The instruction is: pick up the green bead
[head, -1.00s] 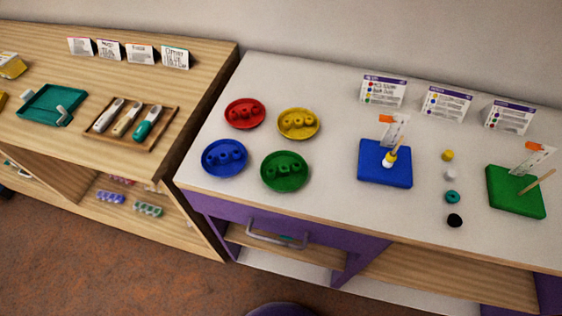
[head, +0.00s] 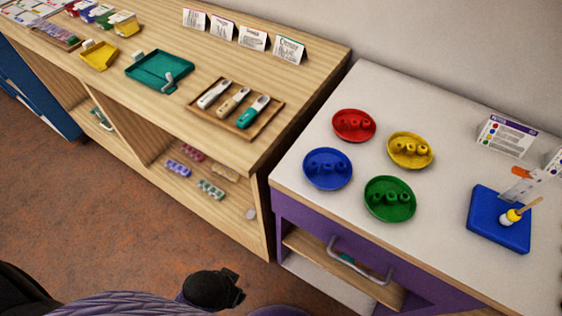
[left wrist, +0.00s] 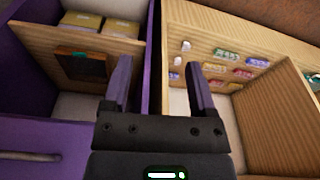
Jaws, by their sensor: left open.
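Several green beads (head: 391,195) sit in a round green dish (head: 388,214) on the white tabletop in the head view. My left gripper (left wrist: 157,78) shows in the left wrist view, open with nothing between its fingers. It is low in front of the furniture, facing open shelves, and away from the green dish. The beads are not in the left wrist view. My right gripper is in neither view.
Red (head: 354,126), yellow (head: 411,151) and blue (head: 327,168) dishes of beads stand near the green one. A blue board (head: 487,230) with a stick holding beads is to the right. A wooden cabinet (head: 310,75) adjoins on the left. A drawer handle (head: 358,262) juts out in front.

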